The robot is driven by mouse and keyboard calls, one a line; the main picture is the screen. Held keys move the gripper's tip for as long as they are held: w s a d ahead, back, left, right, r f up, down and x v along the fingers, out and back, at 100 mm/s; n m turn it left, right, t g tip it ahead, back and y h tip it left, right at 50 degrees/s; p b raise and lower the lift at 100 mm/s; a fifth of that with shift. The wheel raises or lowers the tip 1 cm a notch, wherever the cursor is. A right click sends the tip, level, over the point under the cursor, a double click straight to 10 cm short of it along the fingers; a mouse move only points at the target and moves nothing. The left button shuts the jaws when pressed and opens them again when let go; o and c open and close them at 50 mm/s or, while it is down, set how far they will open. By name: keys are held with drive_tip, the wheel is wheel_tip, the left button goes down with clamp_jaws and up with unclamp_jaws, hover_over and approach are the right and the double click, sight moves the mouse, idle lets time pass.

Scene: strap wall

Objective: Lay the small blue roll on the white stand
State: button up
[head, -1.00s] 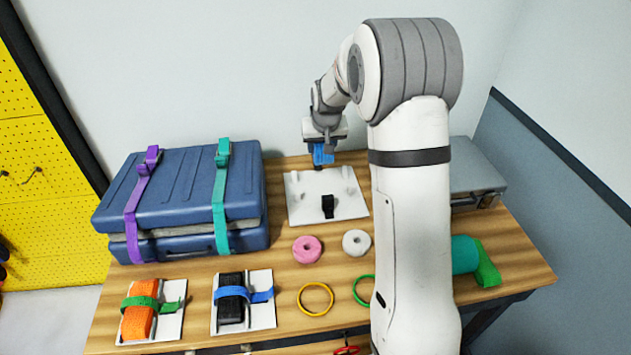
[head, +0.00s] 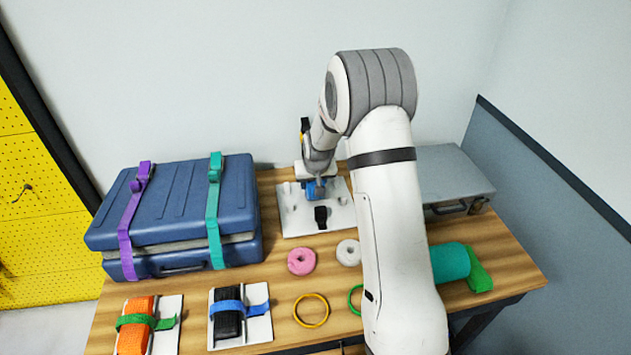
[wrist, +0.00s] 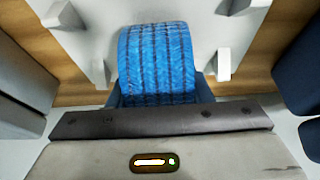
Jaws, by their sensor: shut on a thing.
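The small blue roll (wrist: 157,65) is held in my gripper in the wrist view, its ribbed curved side facing the camera. In the head view the blue roll (head: 314,190) is at the white stand (head: 290,222), over its back part. My gripper (head: 315,182) is shut on the roll, pointing down. The white stand (wrist: 200,20) with its small raised pegs shows behind the roll in the wrist view. A black strap piece (head: 321,217) is at the stand's front part. I cannot tell whether the roll touches the stand.
A blue strapped case (head: 180,210) stands left of the stand. A grey case (head: 450,180) stands to the right, behind my arm. Pink (head: 301,261) and white (head: 348,252) rings lie in front of the stand. A yellow hoop (head: 311,310) lies nearer.

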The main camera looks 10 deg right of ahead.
drive_tip(key=o, duration=1.1)
drive_tip(key=shift+f, duration=0.1)
drive_tip(key=shift+c, duration=0.2)
drive_tip(key=shift+r, duration=0.25)
drive_tip(key=b+v, duration=0.1)
drive_tip(key=v, duration=1)
drive_tip(key=shift+s+r, duration=0.15)
drive_tip(key=shift+r, duration=0.2)
drive_tip(key=s+r, duration=0.4)
drive_tip(key=s, duration=1.2)
drive_tip(key=s+r+g, duration=0.1)
drive_tip(key=s+r, duration=0.3)
drive_tip(key=s, duration=1.2)
drive_tip(key=shift+s+d+g, duration=0.2)
drive_tip(key=shift+d+g, duration=0.1)
drive_tip(key=shift+d, duration=0.15)
